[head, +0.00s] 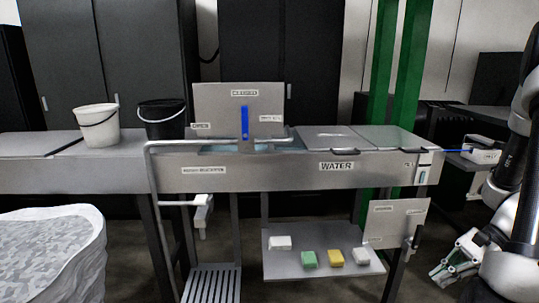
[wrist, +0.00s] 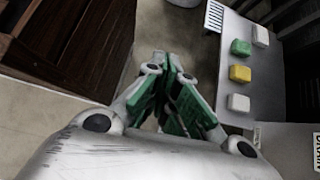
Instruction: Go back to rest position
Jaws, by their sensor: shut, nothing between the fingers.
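My gripper (head: 456,262) hangs low at the right edge of the head view, below my arm. It is shut and empty. In the wrist view its green-padded fingers (wrist: 172,68) meet at the tips above the floor. My gripper is apart from the bench and the cable.
A low shelf (head: 290,268) under the bench holds white, green and yellow blocks; it also shows in the wrist view (wrist: 262,98). A hinged panel (head: 397,222) hangs by its right end. Buckets (head: 98,128) stand at left. A pale sack (head: 50,255) fills the lower left. Floor is clear below my gripper.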

